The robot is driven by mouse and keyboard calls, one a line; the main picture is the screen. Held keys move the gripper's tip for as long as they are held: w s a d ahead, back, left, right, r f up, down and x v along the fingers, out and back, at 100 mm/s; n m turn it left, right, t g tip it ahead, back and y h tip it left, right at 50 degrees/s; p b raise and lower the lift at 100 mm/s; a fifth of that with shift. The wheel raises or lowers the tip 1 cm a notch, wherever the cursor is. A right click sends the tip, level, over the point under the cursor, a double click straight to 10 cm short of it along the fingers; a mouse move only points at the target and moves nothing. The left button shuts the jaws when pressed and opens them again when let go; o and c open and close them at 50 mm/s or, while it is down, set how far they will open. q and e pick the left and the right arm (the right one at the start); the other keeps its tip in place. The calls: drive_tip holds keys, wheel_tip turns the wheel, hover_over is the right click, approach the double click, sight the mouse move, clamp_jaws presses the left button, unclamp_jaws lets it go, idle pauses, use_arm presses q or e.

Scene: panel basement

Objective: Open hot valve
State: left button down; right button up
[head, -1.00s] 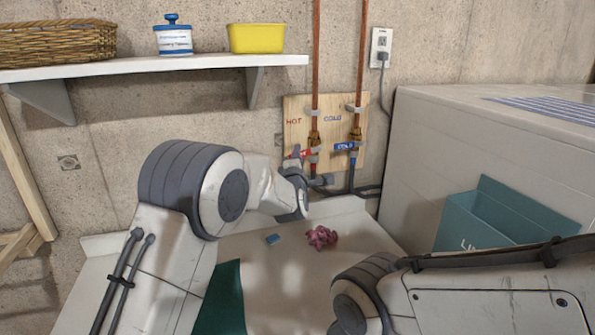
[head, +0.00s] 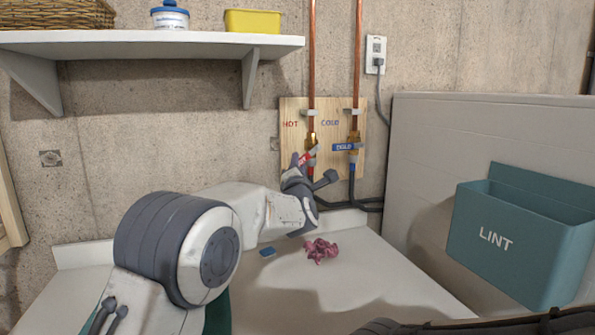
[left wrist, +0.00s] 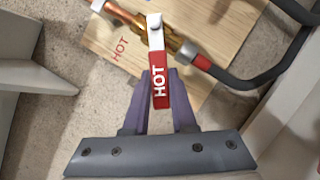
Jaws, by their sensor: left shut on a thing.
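The hot valve has a brass body (left wrist: 178,40) on a copper pipe and a red lever marked HOT (left wrist: 159,85). In the head view the red lever (head: 307,157) slants beside the pipe. My left gripper (left wrist: 160,76) is shut on the lever, with one purple-grey finger on each side of it. In the left wrist view the lever lies at an angle across the pipe line. The left gripper in the head view (head: 301,162) partly hides the valve. The cold valve's blue lever (head: 345,147) sits level to the right. My right gripper is not in view.
The valves sit on a wooden board (head: 292,110). A white surface (head: 350,275) below holds a crumpled pink cloth (head: 321,250) and a small blue item (head: 267,252). A teal LINT bin (head: 510,245) is at right; a shelf (head: 150,44) is upper left.

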use_arm(q)
drive_tip(key=shift+f, duration=0.2)
drive_tip(key=c, duration=0.7)
unclamp_jaws()
drive_tip(key=shift+r, duration=0.1)
drive_tip(key=shift+s, duration=0.15)
drive_tip(key=shift+b+v, duration=1.35)
drive_tip(key=shift+v, duration=3.8)
drive_tip(key=shift+d, duration=0.1)
